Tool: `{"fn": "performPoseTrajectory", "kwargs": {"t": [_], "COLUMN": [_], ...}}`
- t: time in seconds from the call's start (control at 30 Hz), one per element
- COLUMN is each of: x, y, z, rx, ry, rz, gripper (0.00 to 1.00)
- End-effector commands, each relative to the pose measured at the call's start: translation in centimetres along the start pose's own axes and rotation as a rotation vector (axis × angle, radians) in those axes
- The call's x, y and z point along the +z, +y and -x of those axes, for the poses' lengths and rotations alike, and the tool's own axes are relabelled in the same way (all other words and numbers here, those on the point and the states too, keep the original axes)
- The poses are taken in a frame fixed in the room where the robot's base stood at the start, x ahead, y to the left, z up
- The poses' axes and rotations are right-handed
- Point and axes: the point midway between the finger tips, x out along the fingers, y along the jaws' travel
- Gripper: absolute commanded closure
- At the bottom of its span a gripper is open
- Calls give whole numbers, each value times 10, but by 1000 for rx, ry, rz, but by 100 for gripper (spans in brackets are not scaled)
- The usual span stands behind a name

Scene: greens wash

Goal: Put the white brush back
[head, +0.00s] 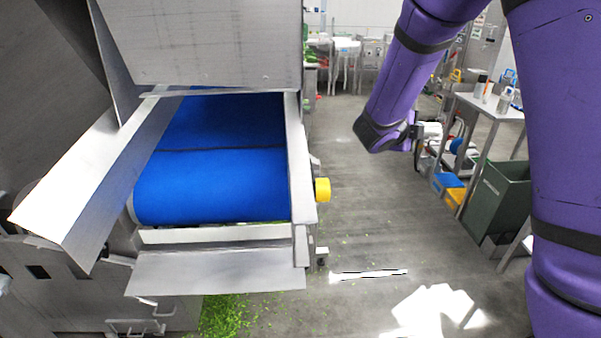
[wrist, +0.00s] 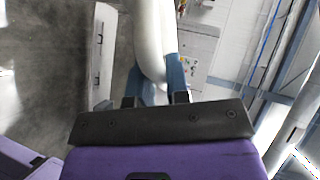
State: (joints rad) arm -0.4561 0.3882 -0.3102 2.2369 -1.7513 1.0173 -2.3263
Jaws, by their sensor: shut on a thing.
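My gripper (wrist: 155,92) shows at the bottom middle of the wrist view. Its fingers are closed on a long, pale, rounded thing, which I take to be the white brush (wrist: 150,42). The brush extends away from the fingers to the top edge of that view; its far end is out of frame. In the head view the end of my arm hangs over the aisle, right of the conveyor. The gripper is small and partly hidden there, and I cannot make out the brush clearly.
A machine with a blue conveyor belt (head: 215,185) and yellow knob (head: 322,189) fills the left. A steel table (head: 490,104) with bottles stands at right, near a green-grey bin (head: 498,200) and blue and yellow containers. Green scraps (head: 222,315) litter the floor.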

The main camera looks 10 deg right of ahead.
Motion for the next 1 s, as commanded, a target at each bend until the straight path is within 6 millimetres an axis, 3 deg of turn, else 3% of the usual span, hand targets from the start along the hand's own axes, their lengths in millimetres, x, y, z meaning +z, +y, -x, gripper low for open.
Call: {"fn": "performPoseTrajectory", "kwargs": {"t": [0.27, 0.57, 0.87, 1.0], "x": [-44, -85, -111, -119], "y": [-6, 3, 19, 26], "z": [21, 61, 118, 155], "rx": [232, 584, 968, 1138], "ry": [329, 767, 1198, 1370], "rz": [-55, -223, -565, -791], "gripper": [100, 100, 100, 100]}}
